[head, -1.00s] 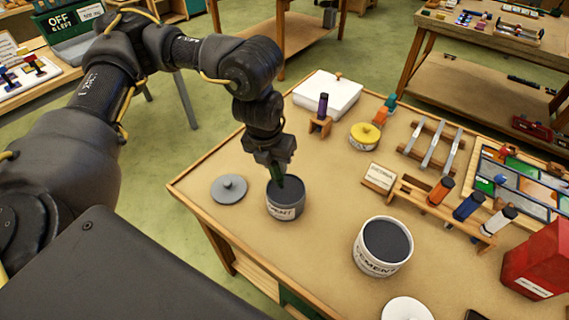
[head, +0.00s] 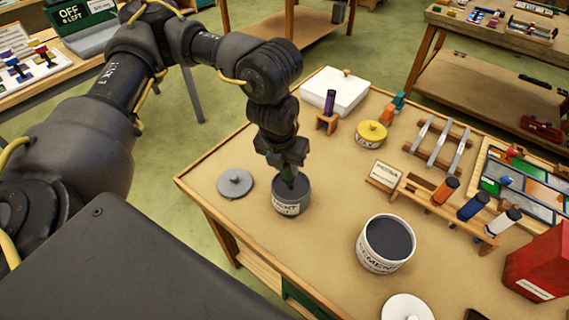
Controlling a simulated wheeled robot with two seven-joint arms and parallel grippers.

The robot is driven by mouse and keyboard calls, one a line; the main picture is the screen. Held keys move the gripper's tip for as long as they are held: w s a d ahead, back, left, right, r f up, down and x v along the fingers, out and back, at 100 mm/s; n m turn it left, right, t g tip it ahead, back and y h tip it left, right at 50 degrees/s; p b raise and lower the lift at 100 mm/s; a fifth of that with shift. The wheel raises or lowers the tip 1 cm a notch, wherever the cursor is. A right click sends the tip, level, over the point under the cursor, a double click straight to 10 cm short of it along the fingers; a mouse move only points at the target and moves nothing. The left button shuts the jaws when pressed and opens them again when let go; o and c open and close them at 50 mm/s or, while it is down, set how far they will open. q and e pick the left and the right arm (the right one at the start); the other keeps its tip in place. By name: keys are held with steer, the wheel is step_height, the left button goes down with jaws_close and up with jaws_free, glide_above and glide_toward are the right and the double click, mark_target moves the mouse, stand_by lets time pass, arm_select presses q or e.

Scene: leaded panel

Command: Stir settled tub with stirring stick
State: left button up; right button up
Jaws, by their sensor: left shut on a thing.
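A small dark grey tub (head: 291,207) with a white cement label stands open on the near left of the bench. A larger white cement tub (head: 373,262), also open and filled with dark grey material, stands to the right. It cannot be told from the picture which one is settled. My right gripper is not in view.
A grey lid (head: 235,183) lies left of the small tub, and a white lid (head: 407,308) lies at the front edge. A yellow-lidded tin (head: 371,133), a white box (head: 335,92), a handle rack (head: 444,208) and a red box (head: 540,265) stand around. Bare bench lies between the tubs.

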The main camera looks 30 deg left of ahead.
arm_select(q)
steer(key=shift+r+p, duration=3.05)
steer(key=shift+r, duration=0.65)
steer(key=shift+f, duration=0.1)
